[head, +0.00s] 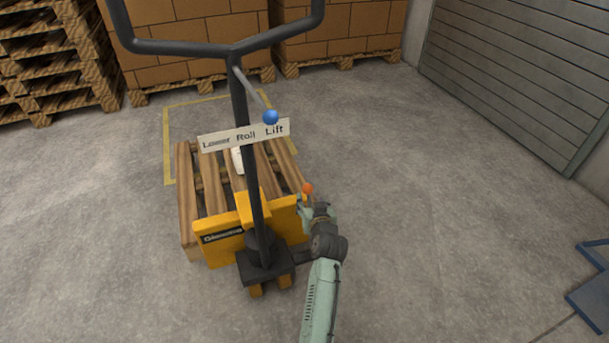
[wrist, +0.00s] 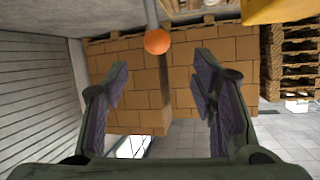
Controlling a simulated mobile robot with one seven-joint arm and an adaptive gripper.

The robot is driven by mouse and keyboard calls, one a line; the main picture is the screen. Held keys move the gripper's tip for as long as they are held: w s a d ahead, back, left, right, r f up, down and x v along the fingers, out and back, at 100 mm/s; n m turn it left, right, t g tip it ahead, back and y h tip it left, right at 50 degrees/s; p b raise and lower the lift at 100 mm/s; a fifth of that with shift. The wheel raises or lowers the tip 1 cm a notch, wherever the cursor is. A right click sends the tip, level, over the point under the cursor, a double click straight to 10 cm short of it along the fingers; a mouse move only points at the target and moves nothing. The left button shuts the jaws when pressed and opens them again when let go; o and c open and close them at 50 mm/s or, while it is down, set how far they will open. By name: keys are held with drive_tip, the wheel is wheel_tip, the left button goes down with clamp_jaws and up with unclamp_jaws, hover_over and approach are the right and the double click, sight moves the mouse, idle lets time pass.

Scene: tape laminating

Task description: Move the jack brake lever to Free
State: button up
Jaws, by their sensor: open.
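The pallet jack (head: 222,238) has a yellow body and a dark upright handle. A lever with an orange knob (head: 308,188) shows at the right side of the jack's yellow body. I take it to be the brake lever; no Free mark is readable. My gripper (head: 307,203) is close to this knob. In the wrist view the orange knob (wrist: 157,41) hangs on a grey rod, in line with the gap between the fingers of my gripper (wrist: 161,75). The fingers are open and apart, with nothing between them. The lever's base is hidden in both views.
Another lever with a blue knob (head: 271,117) sits by the Lower, Roll, Lift plate (head: 220,140) on the handle. A wooden pallet (head: 186,200) lies at the jack. Stacked boxes (head: 345,40) stand behind. The floor to the right is clear up to a blue frame (head: 592,290).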

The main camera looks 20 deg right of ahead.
sight(309, 190)
drive_tip(key=x, duration=1.1)
drive_tip(key=shift+d, duration=0.25)
drive_tip(key=shift+c, duration=0.3)
clamp_jaws()
drive_tip(key=shift+f, duration=0.1)
